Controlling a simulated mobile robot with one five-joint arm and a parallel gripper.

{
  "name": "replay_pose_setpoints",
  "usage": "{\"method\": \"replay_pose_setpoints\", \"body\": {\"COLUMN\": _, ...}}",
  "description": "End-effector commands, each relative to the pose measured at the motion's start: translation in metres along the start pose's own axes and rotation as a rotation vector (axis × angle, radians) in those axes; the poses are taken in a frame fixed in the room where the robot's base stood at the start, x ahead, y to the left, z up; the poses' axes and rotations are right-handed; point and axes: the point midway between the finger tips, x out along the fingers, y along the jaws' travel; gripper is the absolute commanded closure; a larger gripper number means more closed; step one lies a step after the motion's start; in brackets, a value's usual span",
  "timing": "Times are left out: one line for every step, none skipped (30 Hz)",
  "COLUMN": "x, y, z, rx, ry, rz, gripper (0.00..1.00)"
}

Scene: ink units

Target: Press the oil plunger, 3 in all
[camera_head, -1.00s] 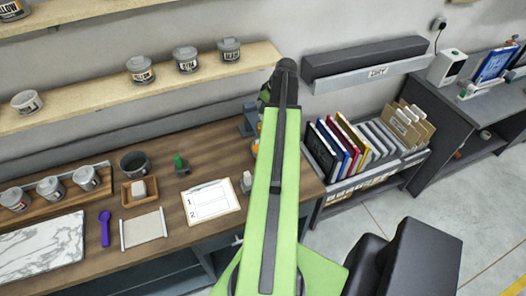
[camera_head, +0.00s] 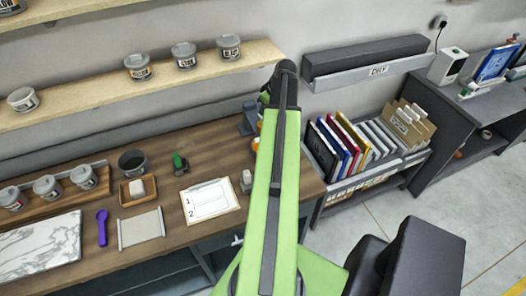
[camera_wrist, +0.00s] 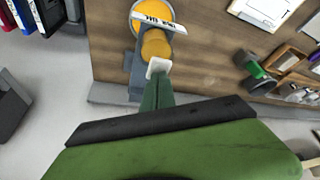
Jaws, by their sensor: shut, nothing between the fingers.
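My gripper (camera_wrist: 158,68) shows in the wrist view as green fingers with a pale tip, closed together and empty. Its tip is beside an orange rounded part (camera_wrist: 156,43), which looks like the plunger top; I cannot tell if they touch. Beyond it is a larger orange round part (camera_wrist: 148,9), crossed by a white label whose text I cannot read surely. A grey stand (camera_wrist: 134,78) is next to the gripper. In the head view my green arm hides most of this unit; only its grey stand (camera_head: 249,118) and a bit of orange show.
A paper card with lines (camera_head: 210,201) lies left of my arm. A green-handled tool (camera_head: 180,164) and a dark pot (camera_head: 133,163) stand on the wooden table. A shelf (camera_head: 100,95) with labelled tins runs above. A rack of books (camera_head: 340,150) stands to the right.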

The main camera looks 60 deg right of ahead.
Motion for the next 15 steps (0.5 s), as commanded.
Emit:
{"method": "replay_pose_setpoints", "body": {"x": 0.0036, "y": -0.0003, "z": 0.0016, "rx": 0.0, "ry": -0.001, "rz": -0.001, "gripper": 1.0}}
{"method": "replay_pose_setpoints", "body": {"x": 0.0046, "y": -0.0003, "z": 0.002, "rx": 0.0, "ry": -0.001, "rz": -0.001, "gripper": 1.0}}
{"method": "replay_pose_setpoints", "body": {"x": 0.0059, "y": -0.0003, "z": 0.0026, "rx": 0.0, "ry": -0.001, "rz": -0.001, "gripper": 1.0}}
{"method": "replay_pose_setpoints", "body": {"x": 0.0069, "y": -0.0004, "z": 0.003, "rx": 0.0, "ry": -0.001, "rz": -0.001, "gripper": 1.0}}
{"method": "replay_pose_setpoints", "body": {"x": 0.0056, "y": -0.0004, "z": 0.0025, "rx": 0.0, "ry": -0.001, "rz": -0.001, "gripper": 1.0}}
{"method": "replay_pose_setpoints", "body": {"x": 0.0049, "y": -0.0005, "z": 0.0022, "rx": 0.0, "ry": -0.001, "rz": -0.001, "gripper": 1.0}}
{"method": "replay_pose_setpoints", "body": {"x": 0.0048, "y": -0.0005, "z": 0.0021, "rx": 0.0, "ry": -0.001, "rz": -0.001, "gripper": 1.0}}
{"method": "replay_pose_setpoints", "body": {"x": 0.0048, "y": -0.0005, "z": 0.0021, "rx": 0.0, "ry": -0.001, "rz": -0.001, "gripper": 1.0}}
{"method": "replay_pose_setpoints", "body": {"x": 0.0048, "y": -0.0005, "z": 0.0022, "rx": 0.0, "ry": -0.001, "rz": -0.001, "gripper": 1.0}}
{"method": "replay_pose_setpoints", "body": {"x": 0.0047, "y": -0.0006, "z": 0.0021, "rx": -0.001, "ry": -0.001, "rz": -0.001, "gripper": 1.0}}
{"method": "replay_pose_setpoints", "body": {"x": 0.0044, "y": -0.0006, "z": 0.002, "rx": -0.001, "ry": -0.002, "rz": -0.001, "gripper": 1.0}}
{"method": "replay_pose_setpoints", "body": {"x": 0.0034, "y": -0.0006, "z": 0.0015, "rx": -0.001, "ry": -0.002, "rz": -0.001, "gripper": 1.0}}
{"method": "replay_pose_setpoints", "body": {"x": 0.0022, "y": -0.0007, "z": 0.0011, "rx": -0.001, "ry": -0.002, "rz": -0.001, "gripper": 1.0}}
{"method": "replay_pose_setpoints", "body": {"x": 0.0007, "y": -0.0007, "z": 0.0004, "rx": -0.001, "ry": -0.002, "rz": -0.001, "gripper": 1.0}}
{"method": "replay_pose_setpoints", "body": {"x": -0.0017, "y": -0.0007, "z": -0.0006, "rx": -0.001, "ry": -0.002, "rz": -0.001, "gripper": 1.0}}
